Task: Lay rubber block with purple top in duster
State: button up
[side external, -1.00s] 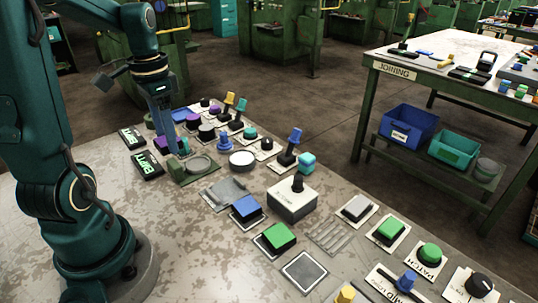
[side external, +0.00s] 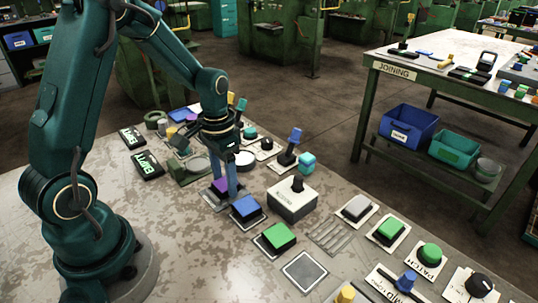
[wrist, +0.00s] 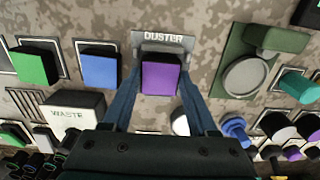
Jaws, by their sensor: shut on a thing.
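The rubber block with the purple top (side external: 220,184) is between the two blue fingers of my gripper (side external: 224,190), which are shut on its sides. The block also shows in the wrist view (wrist: 161,76), with its purple top facing the camera. It is at the duster, a grey plate marked DUSTER (wrist: 163,39), whose labelled edge shows just beyond it. The duster's grey edge also shows in the side view (side external: 208,197). I cannot tell whether the block touches the plate or hangs slightly above it.
A blue-topped block (side external: 245,207) and a green-topped block (side external: 275,236) stand beside the duster on their own plates. A white WASTE box with a black knob (side external: 292,200) is close on the right. A green fixture with a round grey pad (wrist: 246,76) is on the other side.

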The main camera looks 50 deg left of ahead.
aim_at(225, 183)
jog(key=shift+f, duration=0.15)
jog(key=o, duration=1.4)
jog(key=shift+f, duration=0.1)
jog(key=shift+c, duration=0.2)
notch_tip(225, 183, up, 12)
jog(key=s+d+r+t, duration=0.3)
jog(key=s+d+t, duration=0.2)
jog(key=s+d, duration=0.4)
jog(key=shift+s+t, duration=0.3)
jog(key=shift+s, duration=0.3)
